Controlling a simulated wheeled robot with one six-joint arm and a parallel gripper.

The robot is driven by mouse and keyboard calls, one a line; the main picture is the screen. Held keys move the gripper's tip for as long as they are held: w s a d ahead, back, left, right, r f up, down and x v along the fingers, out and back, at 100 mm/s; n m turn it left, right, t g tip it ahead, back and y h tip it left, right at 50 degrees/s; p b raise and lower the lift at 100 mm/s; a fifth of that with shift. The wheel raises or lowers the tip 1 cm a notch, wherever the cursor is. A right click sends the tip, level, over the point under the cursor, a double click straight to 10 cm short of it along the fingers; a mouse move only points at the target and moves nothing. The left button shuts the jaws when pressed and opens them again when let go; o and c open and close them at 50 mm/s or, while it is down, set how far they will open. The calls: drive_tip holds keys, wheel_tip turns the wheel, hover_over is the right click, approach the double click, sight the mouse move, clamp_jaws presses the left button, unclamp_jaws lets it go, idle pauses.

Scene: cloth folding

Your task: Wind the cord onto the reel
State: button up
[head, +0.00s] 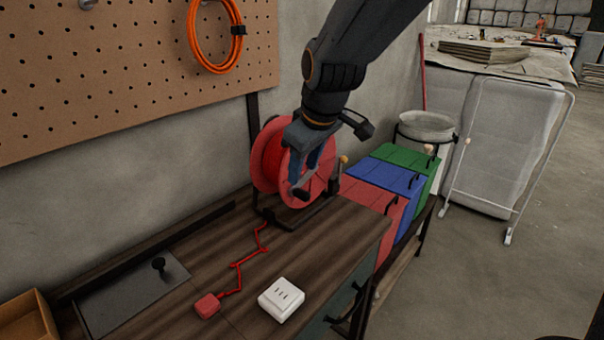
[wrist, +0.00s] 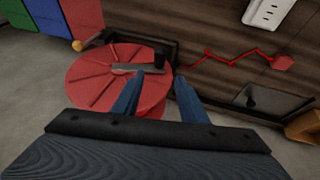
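The red reel (head: 268,165) stands upright in a dark frame on the wooden bench. Its face also shows in the wrist view (wrist: 92,82). A grey crank arm (wrist: 124,68) with a black knob (wrist: 160,56) sits on that face. My gripper (head: 308,181) is in front of the reel. In the wrist view its blue fingers (wrist: 160,77) are apart, with the knob just beyond the gap between their tips. Whether they touch it I cannot tell. The red cord (head: 237,264) runs loose in a zigzag across the bench from the reel to a red plug (head: 207,306).
A white socket box (head: 281,300) lies right of the plug. A dark plate with a knob (head: 132,285) is at the left. Red, blue (head: 385,176) and green bins stand beyond the reel. A pegboard (head: 110,70) with an orange cord coil (head: 215,62) hangs behind.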

drive_tip(key=shift+v, duration=2.45)
